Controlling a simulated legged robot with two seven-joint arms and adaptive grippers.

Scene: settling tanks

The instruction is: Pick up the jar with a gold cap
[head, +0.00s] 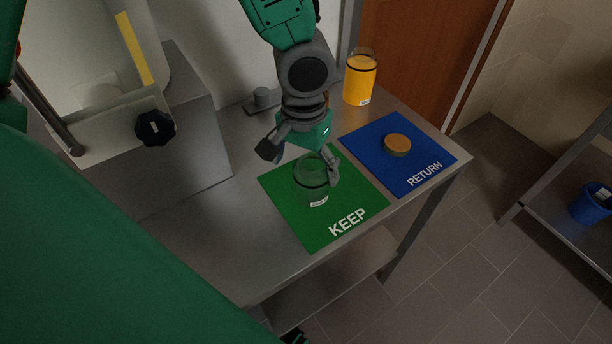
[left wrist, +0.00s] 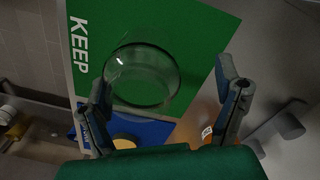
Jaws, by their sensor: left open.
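A clear glass jar (head: 312,190) with a small white label stands upright on the green KEEP mat (head: 277,183); I see no cap on it. The only gold top in view is a low round gold cap (head: 397,141) on the blue RETURN mat (head: 440,155). Whether it is loose or tops a short jar, I cannot tell. My left gripper (head: 302,160) is open over the clear jar, fingers apart on either side. In the left wrist view the clear jar (left wrist: 143,78) shows between the spread fingers (left wrist: 163,88), apparently empty. The gold cap is partly hidden there (left wrist: 124,143).
A jar with orange-yellow contents (head: 360,82) stands at the table's back right. A grey box-like unit with a black knob (head: 155,128) is at the left. A shelf with a blue container (head: 592,203) is at the far right. The table's front is clear.

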